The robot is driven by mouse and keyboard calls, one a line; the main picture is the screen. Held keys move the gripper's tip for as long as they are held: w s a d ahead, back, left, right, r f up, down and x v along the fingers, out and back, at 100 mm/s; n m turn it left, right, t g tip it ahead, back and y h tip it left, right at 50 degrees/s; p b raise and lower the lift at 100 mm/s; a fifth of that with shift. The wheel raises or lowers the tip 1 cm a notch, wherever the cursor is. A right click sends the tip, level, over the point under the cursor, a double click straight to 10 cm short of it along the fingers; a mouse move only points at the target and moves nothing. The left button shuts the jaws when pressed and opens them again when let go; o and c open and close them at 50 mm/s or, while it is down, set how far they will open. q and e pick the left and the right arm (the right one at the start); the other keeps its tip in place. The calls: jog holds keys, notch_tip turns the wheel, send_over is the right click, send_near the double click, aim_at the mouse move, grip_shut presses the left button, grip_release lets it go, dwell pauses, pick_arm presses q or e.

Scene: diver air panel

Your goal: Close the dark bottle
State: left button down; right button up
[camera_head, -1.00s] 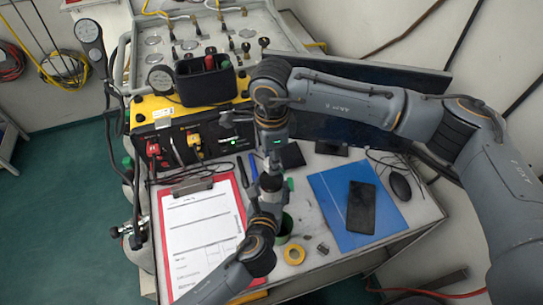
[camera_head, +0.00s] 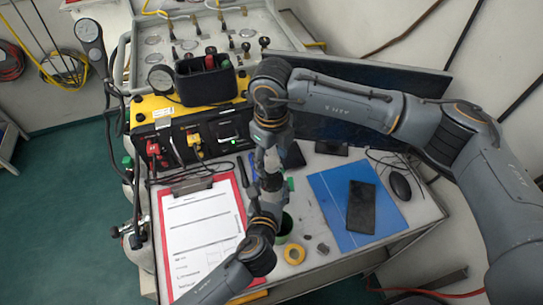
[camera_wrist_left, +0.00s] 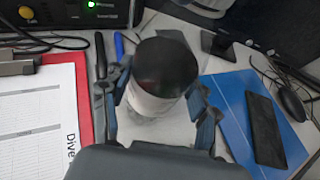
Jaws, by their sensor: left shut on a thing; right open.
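My left gripper (camera_head: 270,183) is shut on a cylinder with a dark round top and a pale side, which I take to be the dark bottle (camera_wrist_left: 163,66). In the left wrist view one finger is on each side of it and it stands roughly upright. In the head view the grippers mostly hide it. My right gripper (camera_head: 271,158) is open, right above the left one and close to the bottle's top. I cannot tell whether it touches the bottle. I cannot make out a separate cap.
A clipboard (camera_head: 205,235) lies left of the grippers. A green container (camera_head: 285,228) and a yellow tape roll (camera_head: 294,254) are in front. A blue folder (camera_head: 330,195) with a black phone (camera_head: 361,207) lies to the right. The air panel box (camera_head: 190,135) stands behind.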

jog(key=shift+r, duration=0.1)
notch_tip(320, 180, up, 12)
dwell(0.4)
pick_arm(q)
jog(key=shift+c, duration=1.5)
grip_release()
jog(key=shift+s, duration=0.1)
jog(key=v, duration=1.1)
jog(key=shift+s, duration=0.4)
jog(key=shift+s, duration=0.1)
